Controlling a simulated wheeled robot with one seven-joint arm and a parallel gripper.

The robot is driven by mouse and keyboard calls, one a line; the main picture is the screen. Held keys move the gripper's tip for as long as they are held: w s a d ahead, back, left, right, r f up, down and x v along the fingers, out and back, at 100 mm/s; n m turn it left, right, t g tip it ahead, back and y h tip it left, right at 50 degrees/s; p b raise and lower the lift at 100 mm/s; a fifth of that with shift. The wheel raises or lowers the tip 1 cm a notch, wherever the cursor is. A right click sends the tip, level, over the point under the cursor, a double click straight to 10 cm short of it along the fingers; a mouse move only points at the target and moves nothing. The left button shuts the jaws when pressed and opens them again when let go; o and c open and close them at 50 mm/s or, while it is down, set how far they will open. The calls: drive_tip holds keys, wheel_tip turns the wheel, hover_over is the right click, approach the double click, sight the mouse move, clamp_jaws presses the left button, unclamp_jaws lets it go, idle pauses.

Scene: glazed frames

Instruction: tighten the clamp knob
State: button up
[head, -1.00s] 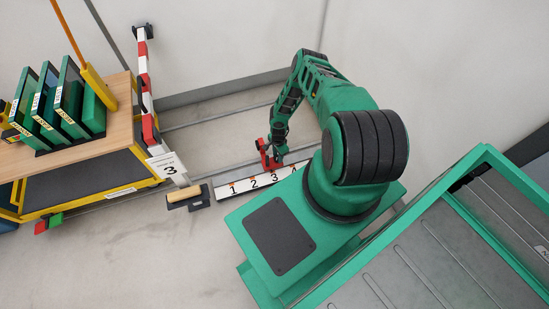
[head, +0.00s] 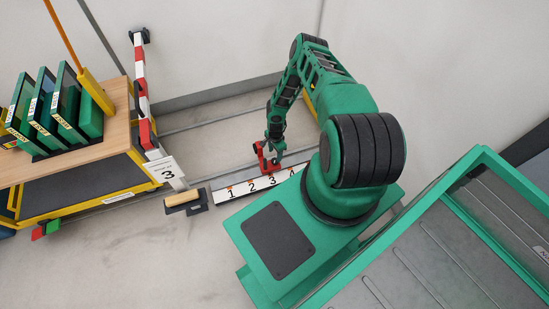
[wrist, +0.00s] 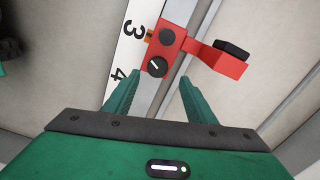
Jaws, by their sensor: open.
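The red clamp (head: 262,158) sits at the numbered white rail (head: 223,196). In the wrist view the clamp (wrist: 200,46) has a side arm with a black pad or handle (wrist: 232,50) and two round black knobs. The lower knob (wrist: 157,67) carries a white line that runs at a slant; the other knob (wrist: 167,36) is plain. My gripper (wrist: 158,76) is open, its green fingers on either side of the lower knob's line and seemingly empty. I cannot tell how far the fingertips are from the knob. In the head view my gripper (head: 275,140) is at the clamp.
A wooden-topped bench (head: 110,125) with green cases stands at the left. Open floor is in front.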

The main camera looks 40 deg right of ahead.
sight(275, 159)
drive_tip(key=shift+w+r, duration=0.15)
drive_tip(key=shift+r, duration=2.6)
